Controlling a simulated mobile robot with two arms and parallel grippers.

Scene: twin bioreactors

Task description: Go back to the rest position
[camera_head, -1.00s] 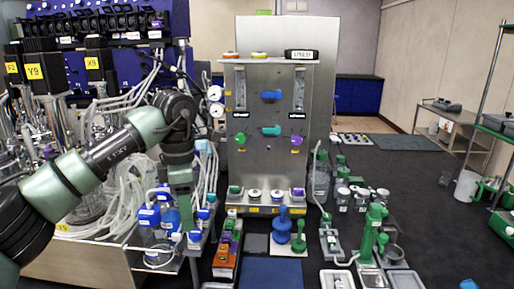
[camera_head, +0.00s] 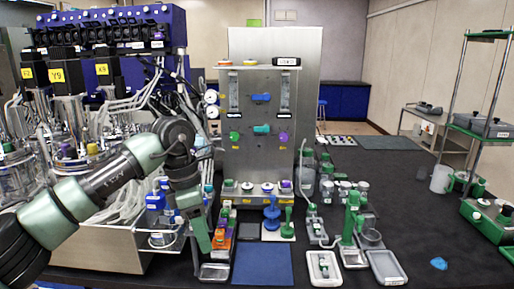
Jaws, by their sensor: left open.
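My left arm comes in from the left, bends at a dark elbow, and its green-grey forearm hangs down. My left gripper (camera_head: 203,243) is at its lower end, small and partly merged with the arm, above the front of the bench. It looks open, and I see nothing held in it. It is beside a row of orange and green blocks (camera_head: 220,238) and above a small grey tray (camera_head: 214,272). Blue-capped bottles (camera_head: 156,200) are behind and left of the forearm, partly hidden. My right gripper is not in view.
A steel panel (camera_head: 262,105) with gauges and coloured valves stands behind. Bioreactor vessels with tubing (camera_head: 70,110) fill the left. A blue mat (camera_head: 262,264), white trays (camera_head: 324,268) and a green stand (camera_head: 351,217) are in front. Dark surface at right is mostly clear.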

